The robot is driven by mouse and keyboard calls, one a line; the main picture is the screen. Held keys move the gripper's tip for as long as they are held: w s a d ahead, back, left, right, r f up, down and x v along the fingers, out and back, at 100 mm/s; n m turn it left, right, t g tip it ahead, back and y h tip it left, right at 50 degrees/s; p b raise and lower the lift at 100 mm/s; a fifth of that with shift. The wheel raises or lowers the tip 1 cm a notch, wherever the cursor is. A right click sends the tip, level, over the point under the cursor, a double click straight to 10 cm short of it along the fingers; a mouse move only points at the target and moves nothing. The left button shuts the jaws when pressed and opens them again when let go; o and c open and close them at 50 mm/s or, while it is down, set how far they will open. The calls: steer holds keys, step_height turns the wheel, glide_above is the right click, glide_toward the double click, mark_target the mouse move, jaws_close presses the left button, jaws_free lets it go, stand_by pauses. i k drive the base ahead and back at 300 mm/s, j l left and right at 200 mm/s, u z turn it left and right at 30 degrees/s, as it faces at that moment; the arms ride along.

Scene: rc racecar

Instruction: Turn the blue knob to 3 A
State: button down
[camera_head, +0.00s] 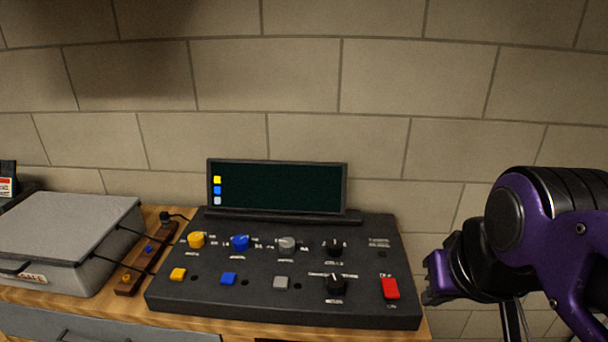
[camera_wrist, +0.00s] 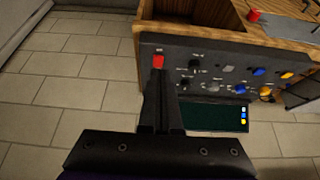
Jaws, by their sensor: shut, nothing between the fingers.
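The blue knob (camera_head: 240,242) sits in the back row of the black control panel (camera_head: 260,297), between a yellow knob (camera_head: 196,239) and a grey knob (camera_head: 287,244). The blue knob also shows in the wrist view (camera_wrist: 240,88), on the right. Its scale marks are too small to read. My gripper (camera_head: 430,290) is beside the panel's right end, far from the blue knob. In the wrist view my gripper (camera_wrist: 158,72) is shut and empty, its fingertips appearing just below the red switch (camera_wrist: 158,60).
A dark screen (camera_head: 280,187) stands behind the knobs. Black knobs (camera_head: 335,286) and a red switch (camera_head: 390,288) are on the panel's right. A blue button (camera_head: 228,278) lies in front. A grey lidded box (camera_head: 65,235) with cables stands left. A tiled wall rises behind.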

mark_target(241, 242)
steer(key=j, duration=1.7)
steer(key=k+u, duration=0.3)
steer(key=k, duration=0.25)
steer(key=i+j+z, duration=0.1)
steer(key=i+z, duration=0.2)
steer(key=i, duration=0.3)
